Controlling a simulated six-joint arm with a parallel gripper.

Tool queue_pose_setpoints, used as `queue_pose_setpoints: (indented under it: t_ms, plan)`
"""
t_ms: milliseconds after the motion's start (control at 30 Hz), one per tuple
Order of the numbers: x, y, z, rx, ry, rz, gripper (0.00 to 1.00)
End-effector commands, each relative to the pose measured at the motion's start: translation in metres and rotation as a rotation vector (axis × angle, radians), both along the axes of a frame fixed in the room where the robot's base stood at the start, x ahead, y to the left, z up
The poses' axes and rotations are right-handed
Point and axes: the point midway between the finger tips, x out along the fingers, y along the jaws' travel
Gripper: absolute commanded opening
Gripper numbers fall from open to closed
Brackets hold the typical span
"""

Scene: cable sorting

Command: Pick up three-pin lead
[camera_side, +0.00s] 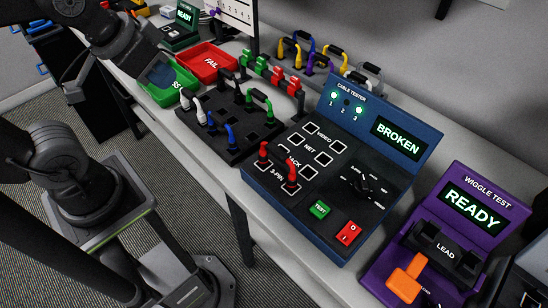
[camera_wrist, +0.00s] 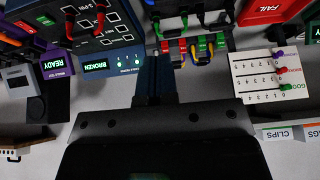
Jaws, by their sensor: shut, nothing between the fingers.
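A red lead (camera_side: 291,173) sits with its plugs upright in the 3-PIN sockets on the dark panel of the blue cable tester (camera_side: 326,225). The tester's screen reads BROKEN, with lights lit above the panel. The red lead also shows at the top left of the wrist view (camera_wrist: 101,18). My gripper (camera_side: 160,74) is at the upper left of the side view, above the trays and well away from the red lead. In the wrist view my gripper (camera_wrist: 166,62) is shut and empty.
A red FAIL tray (camera_side: 207,62) and a green tray (camera_side: 165,94) stand at the back left. A black rack (camera_side: 205,122) holds several leads left of the tester. A purple wiggle tester (camera_side: 437,240) reading READY stands at the right.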

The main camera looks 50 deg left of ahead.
Motion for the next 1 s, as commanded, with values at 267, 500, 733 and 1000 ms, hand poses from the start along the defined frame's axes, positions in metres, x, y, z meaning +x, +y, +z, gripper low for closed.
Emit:
queue_pose_setpoints:
  t_ms: [267, 500, 733, 1000]
  plan:
    - [0.0000, 0.0000, 0.0000, 0.000, 0.000, 0.000, 0.00]
    - [0.0000, 0.0000, 0.0000, 0.000, 0.000, 0.000, 0.09]
    - [0.0000, 0.0000, 0.0000, 0.000, 0.000, 0.000, 0.31]
    - [0.0000, 0.0000, 0.0000, 0.000, 0.000, 0.000, 0.49]
